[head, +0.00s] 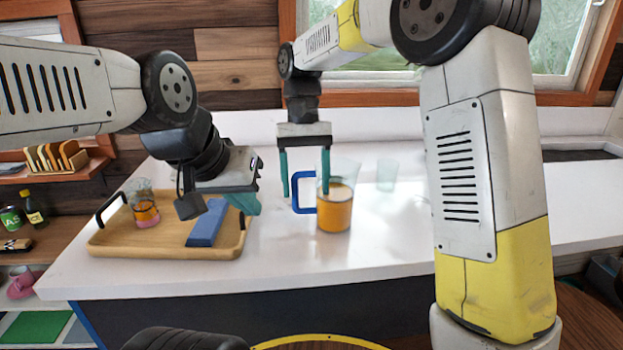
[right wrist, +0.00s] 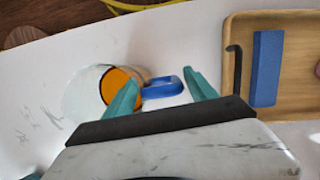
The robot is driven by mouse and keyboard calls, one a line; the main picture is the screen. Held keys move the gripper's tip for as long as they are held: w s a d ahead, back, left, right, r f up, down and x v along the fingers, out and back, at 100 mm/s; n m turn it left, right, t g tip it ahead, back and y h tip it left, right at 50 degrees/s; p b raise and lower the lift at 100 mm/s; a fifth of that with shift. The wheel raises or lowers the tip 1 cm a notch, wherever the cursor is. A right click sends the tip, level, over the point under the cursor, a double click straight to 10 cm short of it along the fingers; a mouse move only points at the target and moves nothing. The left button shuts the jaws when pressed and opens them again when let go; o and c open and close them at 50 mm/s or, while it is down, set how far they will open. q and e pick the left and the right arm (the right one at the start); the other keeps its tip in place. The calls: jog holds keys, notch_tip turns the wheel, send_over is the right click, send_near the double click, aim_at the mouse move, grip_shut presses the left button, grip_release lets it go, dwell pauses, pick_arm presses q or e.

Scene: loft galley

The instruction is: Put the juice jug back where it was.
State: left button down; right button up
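The juice jug (head: 336,212) is clear, part filled with orange juice, and stands upright on the white counter. Its blue handle (head: 303,191) points left; jug (right wrist: 113,88) and handle (right wrist: 163,88) also show in the right wrist view. My right gripper (head: 305,188) is open, fingers down, with one finger on each side of the handle's upright part. One finger overlaps the jug's rim in the picture; I cannot tell whether it touches. My left gripper (head: 228,200) hangs over the wooden tray (head: 112,243); its finger gap is not clear.
On the tray are a small glass with orange and pink contents (head: 145,212) and a blue block (head: 206,223). A faint clear glass (head: 387,175) stands right of the jug. The counter (head: 275,250) in front of the jug is bare. My forearm covers part of the right side.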

jog(key=shift+o, duration=0.7)
jog(key=d+v, duration=0.1)
jog(key=v, duration=1)
jog(key=s+d+r+t+y, duration=0.1)
jog(key=s+d+r+t, duration=0.15)
jog(key=d, duration=0.25)
jog(key=s+d+f+m+t+y, duration=0.1)
jog(key=s+d+f+t, duration=0.2)
jog(key=s+d, duration=0.4)
jog(key=s+d+f+m+t+y, duration=0.1)
jog(key=s+d+f+t, duration=0.3)
jog(key=s+d+f, duration=0.2)
jog(key=shift+s+d, duration=1.1)
jog(key=shift+d, duration=0.05)
jog(key=shift+f, duration=0.1)
